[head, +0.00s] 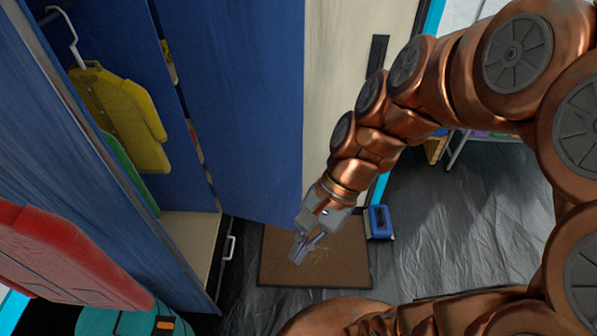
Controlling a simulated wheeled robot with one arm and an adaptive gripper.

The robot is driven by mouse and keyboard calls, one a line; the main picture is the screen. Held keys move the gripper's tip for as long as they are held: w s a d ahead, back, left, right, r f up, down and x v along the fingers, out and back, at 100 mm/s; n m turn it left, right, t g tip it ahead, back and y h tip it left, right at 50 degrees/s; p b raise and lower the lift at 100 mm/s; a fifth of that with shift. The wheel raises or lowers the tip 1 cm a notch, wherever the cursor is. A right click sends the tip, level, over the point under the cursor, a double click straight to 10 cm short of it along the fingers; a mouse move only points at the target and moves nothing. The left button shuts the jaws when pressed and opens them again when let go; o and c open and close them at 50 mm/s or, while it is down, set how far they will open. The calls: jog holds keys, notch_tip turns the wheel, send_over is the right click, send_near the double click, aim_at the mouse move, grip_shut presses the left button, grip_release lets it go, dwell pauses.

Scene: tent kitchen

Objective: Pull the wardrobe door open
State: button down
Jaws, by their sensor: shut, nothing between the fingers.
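The blue wardrobe (120,185) stands at the left with its inside in view. A yellow shirt (122,112) hangs in it on a white hanger. A blue door panel (243,100) stands swung out from the wardrobe at the upper middle. A light handle (229,247) shows low, near the wardrobe's bottom shelf. My gripper (299,250) is shut and empty, pointing down over the brown mat, to the right of and apart from the blue panel's lower edge.
A brown doormat (330,262) lies on the dark, wrinkled floor. A small blue box (380,221) sits at its right corner. A pale door (350,90) with a dark handle is behind. A red garment or case (65,260) is at lower left.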

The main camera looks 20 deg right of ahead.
jog(key=w+a+f+m+t+y+b, duration=0.2)
jog(key=w+a+f+m+y+b, duration=0.15)
jog(key=w+f+m+b, duration=0.35)
jog(key=m+t+y+b, duration=0.4)
jog(key=m+t+b, duration=1)
jog(key=m, duration=1.4)
send_near(299, 159)
jog(key=s+a+r+b, duration=0.1)
jog(key=s+a+r, duration=0.15)
jog(key=s, duration=0.25)
jog(key=shift+g+h, duration=0.25)
jog(key=shift+g, duration=0.15)
jog(key=shift+w+a+f+b, duration=0.1)
jog(key=shift+w+a+b, duration=0.6)
jog(key=shift+w, duration=1)
jog(key=shift+w+a+r+b, duration=0.1)
jog(key=shift+w+a+b, duration=0.2)
jog(key=shift+w+a, duration=1.1)
jog(key=shift+w+a+f+b, duration=0.1)
jog(key=shift+w+a+b, duration=0.5)
jog(key=shift+w, duration=1.35)
jog(key=shift+w+d+p, duration=0.1)
jog(key=shift+w+p, duration=0.05)
jog(key=shift+p, duration=0.45)
